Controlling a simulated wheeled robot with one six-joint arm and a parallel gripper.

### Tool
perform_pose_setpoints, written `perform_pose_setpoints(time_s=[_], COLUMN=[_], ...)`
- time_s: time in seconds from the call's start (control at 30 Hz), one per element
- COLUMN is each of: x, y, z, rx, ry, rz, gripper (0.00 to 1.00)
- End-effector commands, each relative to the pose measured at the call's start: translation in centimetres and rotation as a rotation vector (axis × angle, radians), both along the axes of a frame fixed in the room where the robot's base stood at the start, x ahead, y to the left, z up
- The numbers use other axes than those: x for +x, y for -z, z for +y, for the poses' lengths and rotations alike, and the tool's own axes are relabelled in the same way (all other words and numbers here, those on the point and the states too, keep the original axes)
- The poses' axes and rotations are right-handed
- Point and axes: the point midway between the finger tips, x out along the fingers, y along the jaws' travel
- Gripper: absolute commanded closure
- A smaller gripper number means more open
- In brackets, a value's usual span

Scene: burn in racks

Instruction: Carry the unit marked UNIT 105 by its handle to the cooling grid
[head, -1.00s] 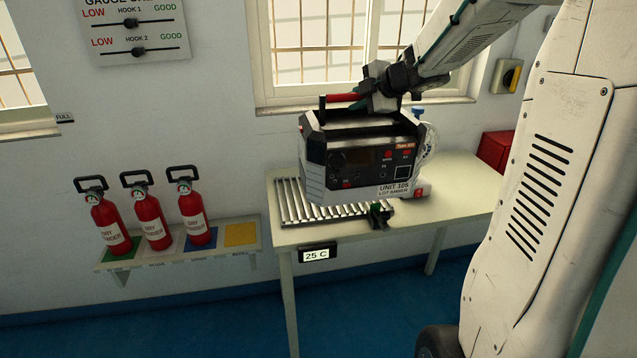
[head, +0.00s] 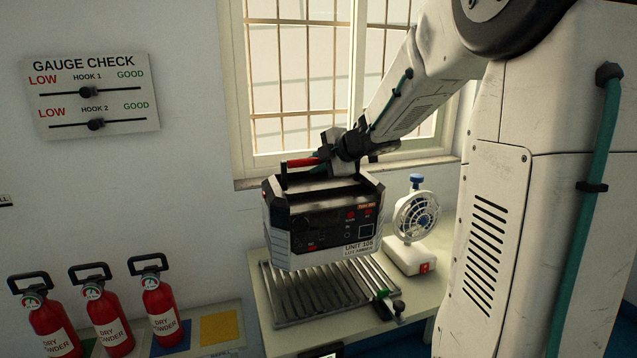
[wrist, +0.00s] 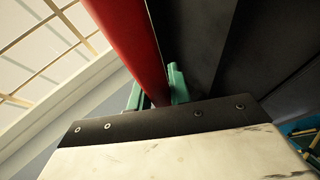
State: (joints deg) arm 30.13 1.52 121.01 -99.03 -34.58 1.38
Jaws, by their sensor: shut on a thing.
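The unit marked UNIT 105 (head: 322,222) is a black and grey box with a dark front panel and a red top handle (head: 302,162). My gripper (head: 325,160) is shut on the handle. In the wrist view the red handle (wrist: 128,42) runs between the green fingers (wrist: 158,90). The unit hangs upright above the cooling grid (head: 290,310), a rack of metal bars on the table. A gap seems to show between the unit's base and the bars. The unit hides the back part of the grid.
A white fan (head: 413,225) stands on the table just right of the grid. A small dark and green clamp-like part (head: 388,305) sits at the grid's right front. Several red extinguishers (head: 108,320) stand on a shelf at left. A window (head: 320,90) is behind.

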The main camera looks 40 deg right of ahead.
Motion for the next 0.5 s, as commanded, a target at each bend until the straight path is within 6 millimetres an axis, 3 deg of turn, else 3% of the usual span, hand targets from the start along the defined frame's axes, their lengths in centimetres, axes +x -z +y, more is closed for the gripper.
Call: perform_pose_setpoints(time_s=[0.23, 0.5], x=[0.0, 0.1], y=[3.2, 4.8], z=[-0.2, -0.3], rx=[0.0, -0.001], ry=[0.003, 0.004], rz=[-0.004, -0.006], gripper=[1.0, 1.0])
